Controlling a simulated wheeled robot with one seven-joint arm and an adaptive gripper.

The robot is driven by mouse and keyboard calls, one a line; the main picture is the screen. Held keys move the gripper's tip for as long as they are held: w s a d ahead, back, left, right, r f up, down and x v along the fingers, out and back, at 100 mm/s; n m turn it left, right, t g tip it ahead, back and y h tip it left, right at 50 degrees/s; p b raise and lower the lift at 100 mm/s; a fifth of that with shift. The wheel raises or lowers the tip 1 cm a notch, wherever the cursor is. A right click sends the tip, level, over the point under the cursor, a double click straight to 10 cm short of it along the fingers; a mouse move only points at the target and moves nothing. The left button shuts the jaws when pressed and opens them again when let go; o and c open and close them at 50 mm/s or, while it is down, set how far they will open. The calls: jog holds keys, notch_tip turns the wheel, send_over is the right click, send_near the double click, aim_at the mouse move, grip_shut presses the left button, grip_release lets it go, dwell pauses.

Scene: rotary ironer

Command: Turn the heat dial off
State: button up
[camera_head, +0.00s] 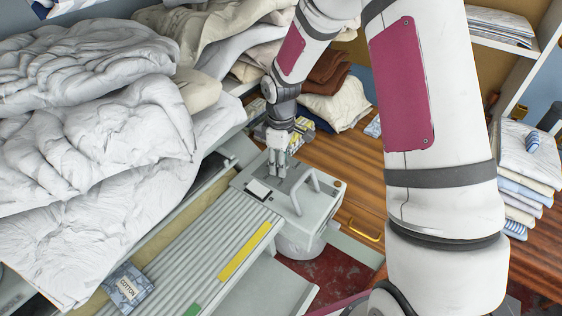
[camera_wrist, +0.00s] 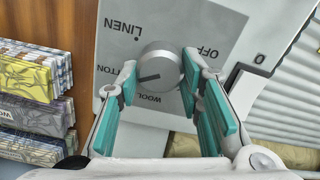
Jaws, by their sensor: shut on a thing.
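The heat dial (camera_wrist: 160,66) is a round grey knob on a pale panel (camera_wrist: 120,35) in the wrist view. The panel's labels appear upside down: LINEN above the knob, OFF to its right, WOOL below, and a partly hidden word ending in TON at left. The knob's dark mark points left and slightly down, toward the TON and WOOL side, away from OFF. My gripper (camera_wrist: 158,74) has teal-padded fingers on either side of the knob and is shut on it. In the head view my gripper (camera_head: 277,172) reaches down onto the ironer's end housing (camera_head: 318,207); the dial is hidden there.
A raised handle (camera_head: 298,190) stands beside my gripper on the housing. White bedding (camera_head: 90,130) is heaped at left, and a COTTON packet (camera_head: 128,287) lies by the slatted board (camera_head: 205,262). Folded cloth stacks (camera_wrist: 35,75) stand left of the panel in the wrist view.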

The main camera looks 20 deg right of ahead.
jog(key=o, duration=1.2)
jog(key=shift+c, duration=0.2)
jog(key=shift+r, duration=0.1)
notch_tip(320, 180, up, 7)
jog(key=shift+r, duration=0.15)
